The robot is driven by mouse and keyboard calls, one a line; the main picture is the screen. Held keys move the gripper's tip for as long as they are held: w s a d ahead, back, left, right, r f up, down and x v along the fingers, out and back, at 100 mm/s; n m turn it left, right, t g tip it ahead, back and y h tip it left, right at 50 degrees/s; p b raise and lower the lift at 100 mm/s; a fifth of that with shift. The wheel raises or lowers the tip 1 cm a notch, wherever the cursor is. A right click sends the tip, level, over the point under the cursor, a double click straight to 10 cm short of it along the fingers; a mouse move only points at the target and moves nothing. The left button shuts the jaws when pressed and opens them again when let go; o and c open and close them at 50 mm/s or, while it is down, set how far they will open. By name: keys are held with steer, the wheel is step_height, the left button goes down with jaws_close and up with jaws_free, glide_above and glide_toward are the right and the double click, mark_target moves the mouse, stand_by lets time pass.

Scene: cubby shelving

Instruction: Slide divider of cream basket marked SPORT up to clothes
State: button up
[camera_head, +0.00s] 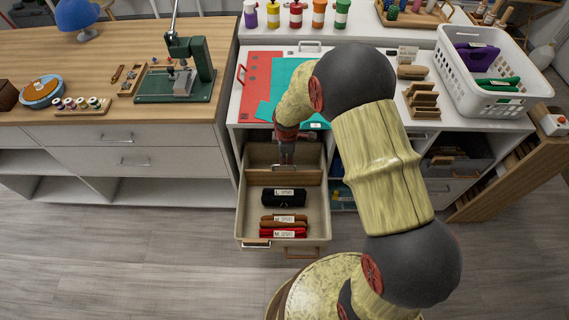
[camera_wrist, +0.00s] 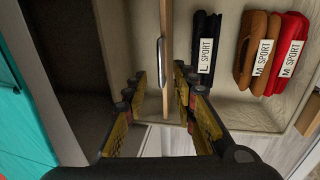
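The cream basket (camera_head: 241,215) is pulled out of the white cabinet. Folded black clothes (camera_head: 284,197) labelled L SPORT lie on the front side, then brown (camera_head: 270,219) and red (camera_head: 283,233) ones labelled M SPORT. In the wrist view a gap separates the divider (camera_wrist: 167,20) from the black clothes (camera_wrist: 207,45). My gripper (camera_head: 286,160) points down over the divider; in the wrist view its open fingers (camera_wrist: 161,80) straddle the divider, apart from it.
The basket space behind the divider is empty. A white counter with a red board (camera_head: 258,85) and teal sheet lies above. A white crate (camera_head: 447,65) stands at right. A wooden bench with a green press (camera_head: 190,75) is at left. Floor at left is clear.

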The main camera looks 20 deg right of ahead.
steer(key=f+b, duration=0.1)
steer(key=f, duration=0.1)
steer(key=w+f+b, duration=0.1)
steer(key=f, duration=0.2)
steer(key=f+b, duration=0.1)
steer(key=f, duration=0.1)
steer(key=shift+w+d+f, duration=0.2)
steer(key=shift+d+f, duration=0.1)
steer(key=shift+c, duration=0.3)
jaws_close()
stand_by(0.4)
